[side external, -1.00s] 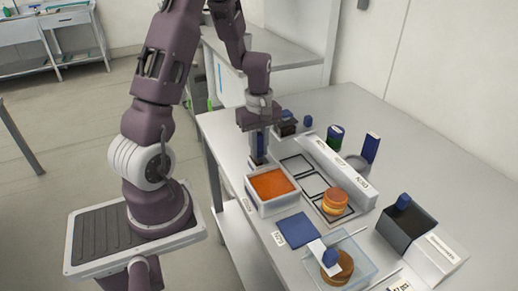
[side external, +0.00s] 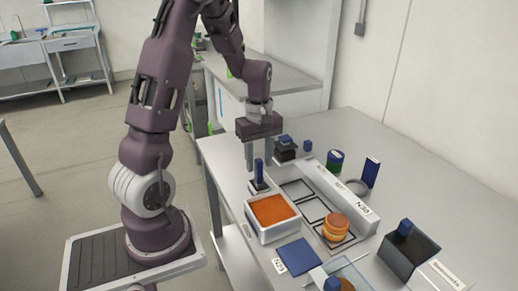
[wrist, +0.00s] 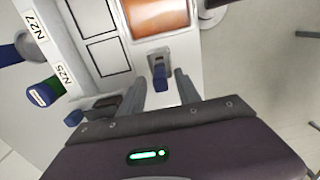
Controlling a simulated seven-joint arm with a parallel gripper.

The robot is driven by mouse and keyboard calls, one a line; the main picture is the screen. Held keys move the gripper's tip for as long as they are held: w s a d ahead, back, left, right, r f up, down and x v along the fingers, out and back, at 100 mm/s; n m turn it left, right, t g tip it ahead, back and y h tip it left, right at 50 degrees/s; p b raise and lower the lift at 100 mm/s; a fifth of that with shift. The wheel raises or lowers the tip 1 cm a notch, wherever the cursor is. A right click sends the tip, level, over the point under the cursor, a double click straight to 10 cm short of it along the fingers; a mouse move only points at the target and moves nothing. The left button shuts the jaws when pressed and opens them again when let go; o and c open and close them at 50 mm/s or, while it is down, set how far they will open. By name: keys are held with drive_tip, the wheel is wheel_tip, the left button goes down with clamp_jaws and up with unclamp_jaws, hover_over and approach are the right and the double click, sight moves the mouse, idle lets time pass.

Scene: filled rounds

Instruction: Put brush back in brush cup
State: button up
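The brush (side external: 259,172) shows as a blue upright handle beside the orange-filled tray. Its lower end is in a small, dark-rimmed brush cup (side external: 258,187); the bristles are hidden. In the wrist view my open gripper (wrist: 161,85) has the handle between and beyond the fingertips, with gaps on both sides.
The tray (side external: 274,236) of orange filling stands close in front of the cup. Black square frames (side external: 312,208), a long white labelled block (side external: 338,192) and stacked rounds (side external: 336,228) lie to the right. Dark blocks (side external: 286,148) stand behind my gripper.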

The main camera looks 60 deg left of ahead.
wheel_tip(320, 180, up, 7)
drive_tip(key=shift+r, duration=0.1)
drive_tip(key=s+d+r+m+t, duration=0.25)
drive_tip(key=d+r+m, duration=0.4)
drive_tip(key=d, duration=0.35)
drive_tip(key=s+d+r+m+t, duration=0.3)
drive_tip(key=s+d+m, duration=0.6)
drive_tip(key=s+m, duration=0.2)
drive_tip(key=shift+s+d, duration=0.2)
drive_tip(key=shift+d, duration=0.15)
